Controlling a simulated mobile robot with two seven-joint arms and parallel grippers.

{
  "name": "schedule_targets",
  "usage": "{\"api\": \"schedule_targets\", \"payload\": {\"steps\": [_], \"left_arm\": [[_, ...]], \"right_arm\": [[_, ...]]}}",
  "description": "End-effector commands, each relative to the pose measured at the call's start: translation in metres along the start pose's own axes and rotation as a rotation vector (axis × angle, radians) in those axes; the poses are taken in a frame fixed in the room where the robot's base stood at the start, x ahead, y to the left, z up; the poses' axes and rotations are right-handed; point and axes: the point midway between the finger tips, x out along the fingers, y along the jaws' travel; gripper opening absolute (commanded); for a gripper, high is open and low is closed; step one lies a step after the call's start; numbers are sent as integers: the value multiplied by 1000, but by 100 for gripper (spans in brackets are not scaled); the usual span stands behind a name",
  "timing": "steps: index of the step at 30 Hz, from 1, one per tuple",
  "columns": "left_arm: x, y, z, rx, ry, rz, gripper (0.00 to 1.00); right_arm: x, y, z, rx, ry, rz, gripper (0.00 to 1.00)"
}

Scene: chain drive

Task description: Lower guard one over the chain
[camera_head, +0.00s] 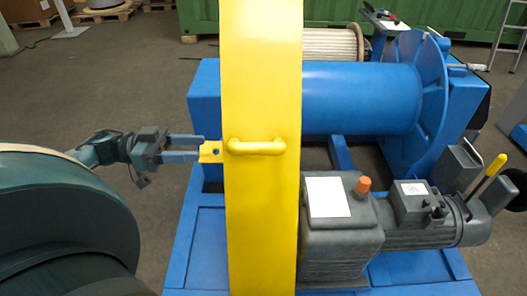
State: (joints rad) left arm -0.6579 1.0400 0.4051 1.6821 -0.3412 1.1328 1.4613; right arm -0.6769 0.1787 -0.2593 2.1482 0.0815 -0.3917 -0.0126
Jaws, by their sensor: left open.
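A tall yellow guard (263,80) stands upright in the middle of the head view, running from the top edge to the bottom edge. It has a yellow handle (257,147) across its face and a small yellow tab with a hole (209,152) on its left side. My left gripper (200,149) comes in from the left with its two fingers apart, tips at the tab. I cannot tell whether they touch it. The chain does not show; the guard covers that part of the machine. My right gripper is out of view.
Behind the guard is a blue frame (180,239) with a large blue drum (363,98). A grey motor (422,222) and gearbox (341,245) with an orange cap sit to the right. A yellow lever (489,174) rises at far right. Open floor lies left of the frame.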

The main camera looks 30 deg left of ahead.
Motion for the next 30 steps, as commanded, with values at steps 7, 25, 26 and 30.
{"api": "schedule_targets", "payload": {"steps": [7, 25, 26, 30], "left_arm": [[32, 1, -2, -1, 0, 14, 47], [126, 2, -2, -3, 0, 10, 47], [127, 2, -2, -3, 0, 11, 47], [130, 3, -1, -4, -1, 10, 47]], "right_arm": [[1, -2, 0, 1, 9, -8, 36], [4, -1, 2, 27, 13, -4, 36], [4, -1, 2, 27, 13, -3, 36], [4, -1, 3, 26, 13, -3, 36]]}}
